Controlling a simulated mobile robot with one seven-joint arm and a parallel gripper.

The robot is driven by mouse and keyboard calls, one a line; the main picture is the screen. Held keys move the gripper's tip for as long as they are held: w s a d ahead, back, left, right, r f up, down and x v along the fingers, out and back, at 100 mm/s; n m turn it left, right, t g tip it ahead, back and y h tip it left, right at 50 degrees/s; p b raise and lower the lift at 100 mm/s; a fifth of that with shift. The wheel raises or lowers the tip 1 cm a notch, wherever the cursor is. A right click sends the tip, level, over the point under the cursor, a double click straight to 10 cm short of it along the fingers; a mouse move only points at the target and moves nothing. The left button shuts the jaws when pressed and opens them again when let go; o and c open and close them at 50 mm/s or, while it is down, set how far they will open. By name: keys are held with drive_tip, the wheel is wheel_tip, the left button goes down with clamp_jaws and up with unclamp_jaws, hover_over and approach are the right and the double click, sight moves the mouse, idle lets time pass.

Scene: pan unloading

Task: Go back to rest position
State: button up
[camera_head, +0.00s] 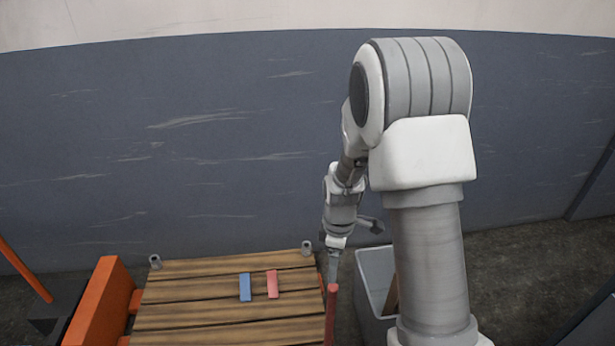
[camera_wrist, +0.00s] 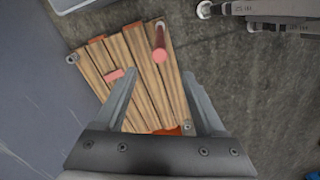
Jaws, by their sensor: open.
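My gripper (camera_head: 333,270) hangs pointing down over the right edge of a wooden slatted platform (camera_head: 215,312). In the wrist view my gripper (camera_wrist: 158,76) is open, with nothing between its fingers. A red post (camera_head: 331,312) stands at the platform's right edge, just below the gripper in the head view. In the wrist view the post (camera_wrist: 160,42) shows beyond the fingertips. A blue block (camera_head: 245,287) and a pink block (camera_head: 272,284) lie side by side on the slats. The wrist view shows the pink block (camera_wrist: 113,75) left of the left finger; the blue block is not visible there.
A grey bin (camera_head: 371,282) stands on the floor right of the platform, with something brown inside, partly hidden by my arm. An orange panel (camera_head: 103,300) borders the platform's left side. A dark wall (camera_head: 180,150) rises behind. Much of the slatted top is bare.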

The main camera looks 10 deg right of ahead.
drive_tip(key=s+r+m+t, duration=0.2)
drive_tip(key=s+r+m, duration=0.35)
drive_tip(key=r, duration=0.65)
drive_tip(key=s+r+m+t, duration=0.2)
drive_tip(key=s+r+m, duration=0.2)
drive_tip(key=s+r, duration=0.55)
drive_tip(key=s+r+m+t, duration=0.2)
drive_tip(key=s+r+m, duration=0.2)
drive_tip(key=s+r, duration=0.15)
wheel_tip(320, 180, up, 17)
drive_tip(key=p, duration=1.6)
drive_tip(key=shift+p, duration=0.35)
drive_tip(key=shift+w, duration=0.1)
drive_tip(key=c, duration=0.4)
drive_tip(key=shift+o, duration=0.2)
drive_tip(key=shift+a, duration=0.15)
